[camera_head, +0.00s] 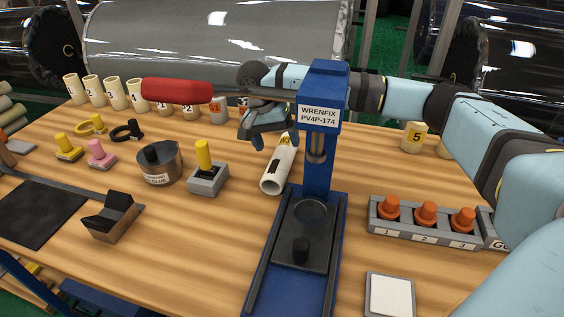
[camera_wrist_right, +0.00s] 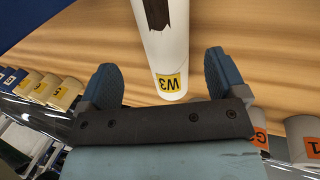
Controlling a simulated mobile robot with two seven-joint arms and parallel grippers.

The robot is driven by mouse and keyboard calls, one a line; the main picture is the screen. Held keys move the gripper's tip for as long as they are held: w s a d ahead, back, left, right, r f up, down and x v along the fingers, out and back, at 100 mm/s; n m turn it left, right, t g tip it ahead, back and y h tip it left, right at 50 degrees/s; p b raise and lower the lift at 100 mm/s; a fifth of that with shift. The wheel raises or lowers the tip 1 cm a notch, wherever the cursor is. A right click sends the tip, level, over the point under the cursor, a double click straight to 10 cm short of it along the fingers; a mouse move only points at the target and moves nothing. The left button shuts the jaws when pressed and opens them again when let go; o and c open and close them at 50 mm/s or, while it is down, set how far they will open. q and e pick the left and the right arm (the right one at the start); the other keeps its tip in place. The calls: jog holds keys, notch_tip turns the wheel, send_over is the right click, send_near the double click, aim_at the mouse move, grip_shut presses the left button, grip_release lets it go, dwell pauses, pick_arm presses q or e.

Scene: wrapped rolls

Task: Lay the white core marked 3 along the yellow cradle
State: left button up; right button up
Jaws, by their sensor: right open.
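The white core marked W3 (camera_head: 277,172) lies on the wooden table left of the blue press, its open end toward me. In the right wrist view the core (camera_wrist_right: 170,58) has a yellow W3 label near one end and a dark patch farther along. My right gripper (camera_head: 272,138) is open at the far, labelled end of the core. In the wrist view its fingers (camera_wrist_right: 162,85) stand on either side of the core, with gaps. I cannot make out a yellow cradle; a dark V-shaped block (camera_head: 112,217) stands at the left front. My left gripper is not in view.
The blue press (camera_head: 318,190) stands close right of the core. A grey block with a yellow handle (camera_head: 208,178) and a round dark pot (camera_head: 158,163) are to its left. Upright cores (camera_head: 115,95) and a red roll (camera_head: 177,91) are behind. A numbered rack (camera_head: 430,237) is at right.

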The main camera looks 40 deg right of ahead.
aim_at(279, 153)
jog(key=x, duration=0.5)
jog(key=shift+w+f+b, duration=0.15)
jog(key=shift+f+b, duration=0.15)
jog(key=shift+a+r, duration=0.1)
jog(key=c, duration=1.2)
